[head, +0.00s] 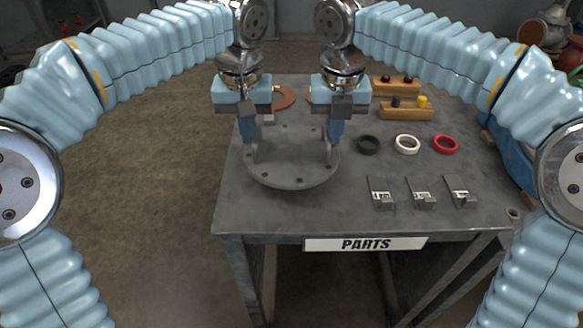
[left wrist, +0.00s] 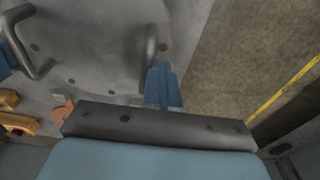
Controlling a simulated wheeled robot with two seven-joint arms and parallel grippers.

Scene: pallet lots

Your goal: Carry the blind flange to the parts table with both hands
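The blind flange (head: 290,172) is a grey round disc with bolt holes and two upright bar handles. It is level over the left part of the parts table (head: 330,216); I cannot tell whether it touches the top. My left gripper (head: 249,143) is shut on the left handle, which also shows in the left wrist view (left wrist: 150,42) with my blue fingers at it. My right gripper (head: 334,143) is shut on the right handle, seen at the left of the wrist view (left wrist: 38,70). The handle parts between the fingers are hidden.
Black (head: 368,144), white (head: 407,144) and red (head: 445,145) rings lie right of the flange. Small labelled brackets (head: 422,194) stand in front of them. Wooden blocks with pegs (head: 405,111) and an orange-brown disc (head: 285,97) are behind. The table's front left is bare.

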